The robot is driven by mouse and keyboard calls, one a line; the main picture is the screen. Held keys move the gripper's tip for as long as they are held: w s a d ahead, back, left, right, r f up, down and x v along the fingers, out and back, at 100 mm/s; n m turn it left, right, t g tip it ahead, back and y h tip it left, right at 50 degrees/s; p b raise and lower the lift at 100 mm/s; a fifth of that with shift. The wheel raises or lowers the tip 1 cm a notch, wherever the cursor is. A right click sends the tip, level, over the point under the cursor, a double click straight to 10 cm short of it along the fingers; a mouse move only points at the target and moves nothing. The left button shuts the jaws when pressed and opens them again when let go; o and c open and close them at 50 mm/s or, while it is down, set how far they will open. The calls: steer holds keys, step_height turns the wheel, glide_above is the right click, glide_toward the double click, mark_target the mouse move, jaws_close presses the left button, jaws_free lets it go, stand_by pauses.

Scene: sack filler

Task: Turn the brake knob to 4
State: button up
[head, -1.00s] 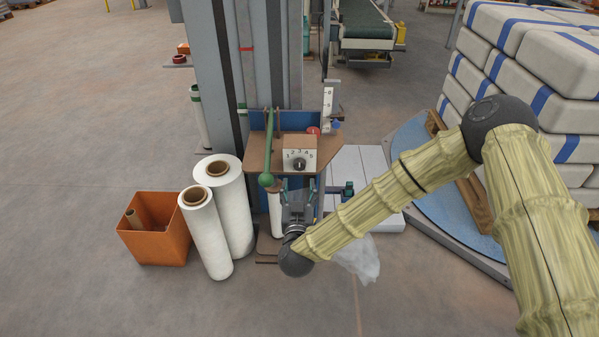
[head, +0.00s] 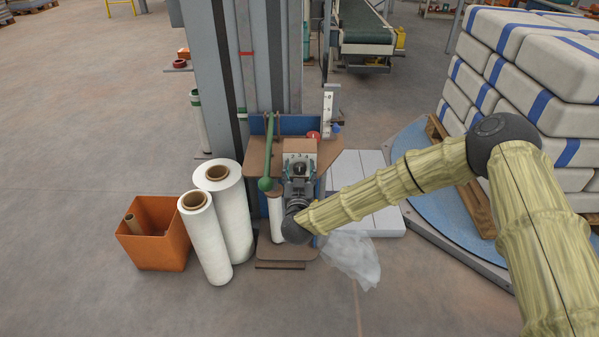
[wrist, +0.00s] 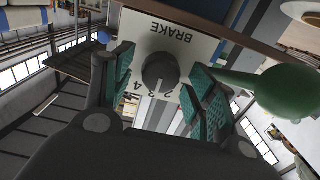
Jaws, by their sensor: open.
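The brake knob (wrist: 160,72) is a dark round knob on a white plate marked BRAKE (wrist: 168,35), which appears upside down in the wrist view. My gripper (wrist: 162,88) is open, with a teal-padded finger on each side of the knob and gaps still visible. In the head view my gripper (head: 299,178) is in front of the dial box (head: 299,146) and covers most of its face.
A green ball-ended lever (head: 266,184) hangs just left of my gripper; its ball (wrist: 288,90) is close to one finger in the wrist view. White film rolls (head: 208,240) and an orange bin (head: 155,250) stand left. Stacked sacks (head: 520,60) stand right.

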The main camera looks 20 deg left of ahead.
steer(key=c, duration=1)
steer(key=shift+d+m, duration=0.1)
steer(key=shift+m, duration=2.7)
steer(key=o, duration=1)
